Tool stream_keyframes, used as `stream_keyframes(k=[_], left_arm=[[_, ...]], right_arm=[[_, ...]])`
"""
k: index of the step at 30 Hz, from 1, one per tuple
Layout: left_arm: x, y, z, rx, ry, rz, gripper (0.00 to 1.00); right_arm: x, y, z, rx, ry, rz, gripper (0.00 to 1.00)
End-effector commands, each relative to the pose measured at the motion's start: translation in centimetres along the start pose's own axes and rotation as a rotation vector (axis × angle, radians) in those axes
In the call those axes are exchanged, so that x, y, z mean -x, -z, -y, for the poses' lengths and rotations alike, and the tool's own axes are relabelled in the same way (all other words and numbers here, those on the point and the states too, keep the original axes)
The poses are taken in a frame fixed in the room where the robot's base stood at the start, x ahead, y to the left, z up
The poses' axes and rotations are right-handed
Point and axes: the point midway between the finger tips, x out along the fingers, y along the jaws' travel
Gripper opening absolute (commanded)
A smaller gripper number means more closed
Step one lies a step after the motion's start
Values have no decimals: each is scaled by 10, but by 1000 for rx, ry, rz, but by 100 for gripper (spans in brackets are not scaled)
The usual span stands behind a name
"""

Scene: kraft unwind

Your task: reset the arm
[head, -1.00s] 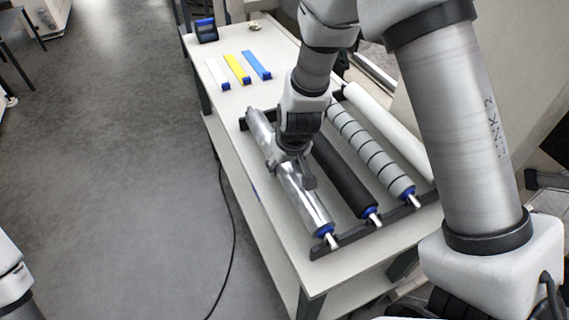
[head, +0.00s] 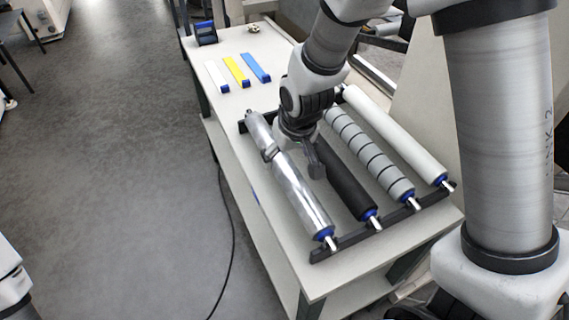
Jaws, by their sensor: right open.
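My right gripper (head: 291,158) is open over the rack of rollers, close to the upper half of the shiny metal roller (head: 302,196). One finger hangs between that roller and the black roller (head: 345,183). I cannot tell whether the fingers touch the rollers. The metal roller lies in the black rack (head: 352,238). My right arm comes in from the right and hides the upper end of the black roller. My left gripper is outside the view; only part of my left arm shows at the lower left edge.
A grey banded roller (head: 372,157) and a white roller (head: 398,138) lie to the right in the rack. White (head: 215,74), yellow (head: 235,70) and blue (head: 255,66) strips lie on the white table (head: 285,62) behind, with a dark device (head: 206,33).

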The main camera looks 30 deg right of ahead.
Motion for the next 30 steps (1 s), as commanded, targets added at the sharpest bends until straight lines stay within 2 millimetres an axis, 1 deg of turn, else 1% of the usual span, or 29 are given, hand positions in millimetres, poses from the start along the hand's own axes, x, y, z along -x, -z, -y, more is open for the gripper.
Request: stream_keyframes(k=[1, 3, 6, 9, 14, 16, 17, 24, 30], left_arm=[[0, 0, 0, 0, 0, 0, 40], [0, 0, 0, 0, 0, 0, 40], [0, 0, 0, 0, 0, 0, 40], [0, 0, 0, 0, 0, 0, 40], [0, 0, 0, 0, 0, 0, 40], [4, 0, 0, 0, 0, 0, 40], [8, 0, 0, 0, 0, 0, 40], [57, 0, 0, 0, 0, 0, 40], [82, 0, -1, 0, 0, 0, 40]], right_arm=[[14, 1, 0, 0, 0, -5, 84], [30, 0, 0, 0, 0, -4, 84], [46, 0, 0, 1, 0, -1, 84], [53, 0, 0, 1, 0, 1, 84], [54, -1, 0, 1, 0, 3, 84], [58, 1, 0, 1, 0, 2, 84], [62, 2, 0, 1, 0, 2, 84], [109, 17, 0, 1, 0, 2, 84], [132, 24, 0, 1, 0, 2, 84]])
